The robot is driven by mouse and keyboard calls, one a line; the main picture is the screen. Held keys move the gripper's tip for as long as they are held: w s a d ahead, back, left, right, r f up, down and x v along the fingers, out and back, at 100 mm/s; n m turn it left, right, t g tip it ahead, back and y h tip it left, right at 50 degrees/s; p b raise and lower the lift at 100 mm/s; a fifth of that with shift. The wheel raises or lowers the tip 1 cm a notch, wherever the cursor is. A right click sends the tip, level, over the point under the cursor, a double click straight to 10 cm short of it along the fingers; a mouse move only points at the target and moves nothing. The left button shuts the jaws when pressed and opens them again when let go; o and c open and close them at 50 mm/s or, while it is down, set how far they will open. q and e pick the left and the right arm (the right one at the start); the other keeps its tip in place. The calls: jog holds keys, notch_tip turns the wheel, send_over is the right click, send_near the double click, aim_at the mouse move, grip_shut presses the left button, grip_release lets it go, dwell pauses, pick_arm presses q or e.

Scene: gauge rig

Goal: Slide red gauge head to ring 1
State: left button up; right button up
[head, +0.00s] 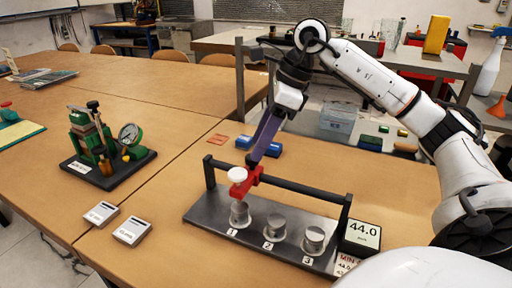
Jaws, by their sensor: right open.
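The red gauge head (246,183) sits on the black rail (300,188) near its left end, with a round white top (237,174). In the picture it lies just above the silver cylinder labelled 1 (240,213); whether it is exactly centred I cannot tell. Silver cylinders labelled 2 (274,226) and 3 (314,239) stand to its right on the grey base (209,210). My right gripper (253,160), with purple fingers, is open and points down at the gauge head's rear. Contact between them is unclear. My left gripper is out of view.
A display (362,236) reading 44.0 stands at the rig's right end, above a partly hidden card with red text. Two small labelled blocks (132,230) lie at left front. A green device with a dial (108,148) stands farther left. Blue blocks (258,147) lie behind the rig.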

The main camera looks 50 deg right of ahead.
jog(key=p+v, duration=0.1)
jog(key=v, duration=0.6)
jog(key=shift+r, duration=0.15)
